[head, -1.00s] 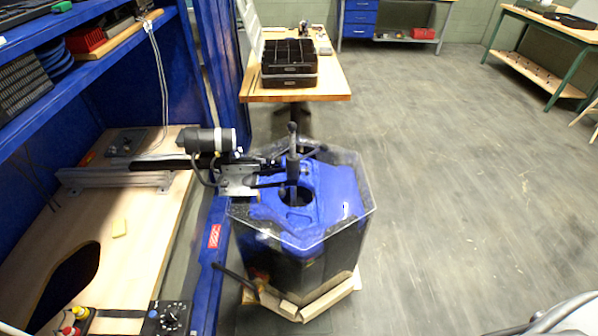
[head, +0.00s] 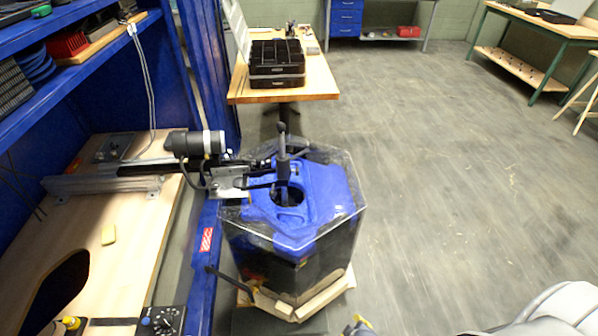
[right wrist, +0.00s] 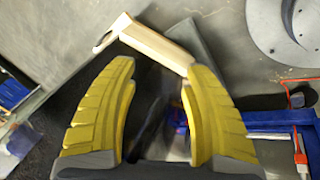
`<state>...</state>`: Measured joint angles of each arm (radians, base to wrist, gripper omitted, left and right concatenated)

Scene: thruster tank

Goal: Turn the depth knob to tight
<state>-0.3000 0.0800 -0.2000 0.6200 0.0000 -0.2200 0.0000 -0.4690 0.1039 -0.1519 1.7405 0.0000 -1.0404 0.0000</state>
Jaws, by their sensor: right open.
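A black control panel (head: 163,320) with a round knob (head: 166,317) and a scale around it sits at the bottom of the head view, at the near right end of the wooden bench. Its lower part is cut off by the frame, and the pointer setting is too small to read. My right gripper (head: 358,324) just shows at the bottom edge, well to the right of the panel. In the right wrist view its yellow fingers (right wrist: 160,72) are apart with nothing between them. I cannot make out the knob there. My left gripper is out of view.
A clear-walled tank (head: 343,232) with a blue top stands right of the bench (head: 130,225). A motor arm (head: 195,145) reaches over it. A blue post stands between panel and tank. A yellow button (head: 72,323) is left of the panel.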

